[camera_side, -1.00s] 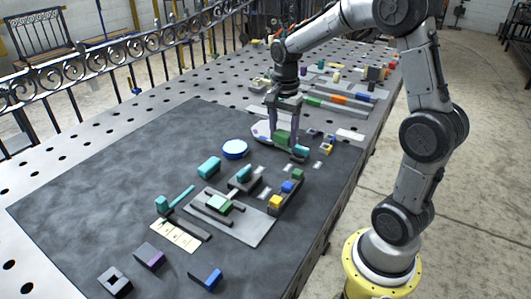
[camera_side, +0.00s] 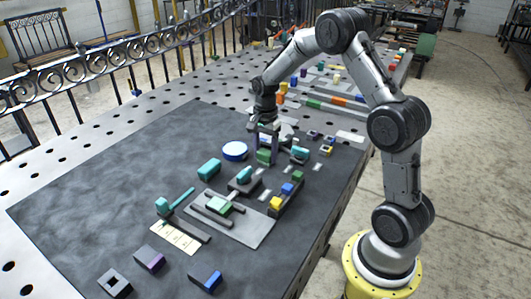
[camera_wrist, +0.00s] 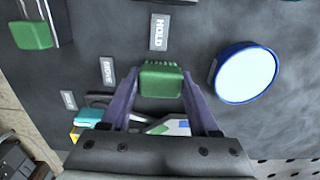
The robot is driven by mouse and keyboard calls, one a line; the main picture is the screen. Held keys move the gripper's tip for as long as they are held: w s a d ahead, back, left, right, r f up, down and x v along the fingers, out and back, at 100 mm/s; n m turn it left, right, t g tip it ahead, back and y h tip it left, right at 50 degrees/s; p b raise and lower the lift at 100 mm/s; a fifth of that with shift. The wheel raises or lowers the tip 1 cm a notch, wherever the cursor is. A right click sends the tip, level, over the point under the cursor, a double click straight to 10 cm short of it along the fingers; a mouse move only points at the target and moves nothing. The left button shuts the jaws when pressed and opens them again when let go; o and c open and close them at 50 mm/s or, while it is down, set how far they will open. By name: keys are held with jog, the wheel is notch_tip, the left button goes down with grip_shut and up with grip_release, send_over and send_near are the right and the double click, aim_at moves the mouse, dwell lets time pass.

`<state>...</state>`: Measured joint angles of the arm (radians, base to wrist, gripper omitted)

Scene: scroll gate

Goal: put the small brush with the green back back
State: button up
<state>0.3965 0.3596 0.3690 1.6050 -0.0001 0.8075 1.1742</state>
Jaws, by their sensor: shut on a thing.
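The small brush with the green back (camera_wrist: 161,80) is between my gripper's fingers (camera_wrist: 160,90), with a toothed dark green edge at its far side in the wrist view. In the side view my gripper (camera_side: 265,150) points down and is shut on the brush (camera_side: 263,156), right of the round blue dish (camera_side: 235,150). The brush is just short of the HOLD label (camera_wrist: 159,32) in the wrist view. I cannot tell whether the brush touches the dark mat (camera_side: 110,175).
The blue-rimmed dish (camera_wrist: 247,73) is close to the right finger. A MOVE label (camera_wrist: 108,71) and a teal piece (camera_wrist: 88,115) are at left. Another green block (camera_wrist: 30,35) sits upper left. A grey plate (camera_side: 250,228) with blocks lies nearer the side camera. The mat's left part is clear.

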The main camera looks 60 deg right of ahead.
aim_at(266, 151)
jog(key=o, duration=1.2)
jog(key=shift+f, duration=0.15)
notch_tip(266, 151, up, 11)
jog(key=s+a+r+n+t, duration=0.1)
jog(key=s+a+r+n, duration=0.35)
jog(key=a+r, duration=0.2)
jog(key=s+a+n+t, duration=0.1)
jog(key=s+a+n, duration=0.2)
jog(key=s, duration=0.3)
jog(key=s+a+n+t, duration=0.2)
jog(key=s+a+n, duration=0.2)
jog(key=s+n, duration=0.2)
jog(key=s+a+n+t, duration=0.1)
jog(key=s+a+n, duration=0.2)
jog(key=s, duration=0.4)
jog(key=shift+s+a+r+n+t, duration=0.3)
jog(key=shift+r+n, duration=0.1)
jog(key=shift+n, duration=0.35)
